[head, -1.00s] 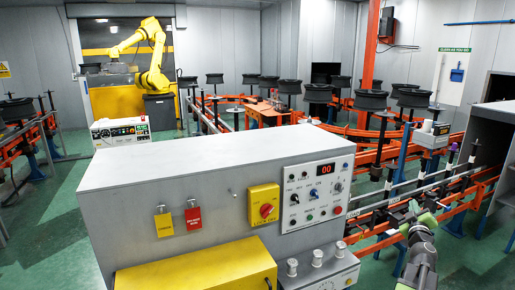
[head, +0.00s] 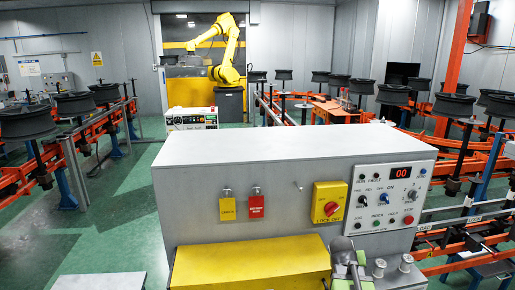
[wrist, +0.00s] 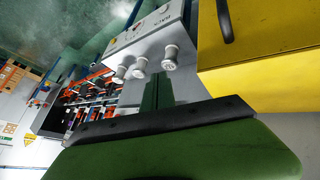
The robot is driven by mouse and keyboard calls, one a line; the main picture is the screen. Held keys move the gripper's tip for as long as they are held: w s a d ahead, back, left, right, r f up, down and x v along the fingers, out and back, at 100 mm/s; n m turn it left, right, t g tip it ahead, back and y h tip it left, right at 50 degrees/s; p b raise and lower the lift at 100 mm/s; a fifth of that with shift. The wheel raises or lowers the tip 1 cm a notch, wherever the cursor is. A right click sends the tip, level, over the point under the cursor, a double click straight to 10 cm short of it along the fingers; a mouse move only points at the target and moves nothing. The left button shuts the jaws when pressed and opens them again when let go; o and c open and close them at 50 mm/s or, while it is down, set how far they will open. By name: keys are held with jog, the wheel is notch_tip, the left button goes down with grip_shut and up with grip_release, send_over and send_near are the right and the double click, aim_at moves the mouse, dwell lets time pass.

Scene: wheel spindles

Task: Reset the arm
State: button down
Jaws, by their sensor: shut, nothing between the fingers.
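My gripper (head: 346,258) is at the lower edge of the head view, in front of the grey control cabinet (head: 290,150) and by the right end of its yellow box (head: 250,262). Only a small green and grey part of my arm shows there. In the wrist view my gripper (wrist: 165,122) shows as a green body with a black edge, shut and empty. The wrist view is tilted and also shows the yellow box (wrist: 255,40) and several grey knobs on the cabinet (wrist: 141,62).
The cabinet carries a panel (head: 388,197) with a red display and a yellow lock-off switch (head: 329,203). Orange conveyor rails (head: 85,130) with black wheels on spindles stand left and right. A yellow robot arm (head: 226,50) stands at the back.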

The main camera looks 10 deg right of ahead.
jog(key=s+a+f+n+g+y, duration=0.1)
jog(key=s+a+f+y, duration=0.1)
jog(key=a, duration=0.7)
jog(key=s+a+f+n+g+y, duration=0.1)
jog(key=s+a+f+g, duration=0.1)
jog(key=a, duration=0.7)
jog(key=s+a+f+n+g+y+b, duration=0.1)
jog(key=s+a, duration=0.3)
jog(key=a, duration=0.5)
jog(key=shift+s+a+f+n+g+y, duration=0.15)
jog(key=shift+a+f+n+g+y, duration=0.2)
jog(key=shift+f+n+y, duration=0.35)
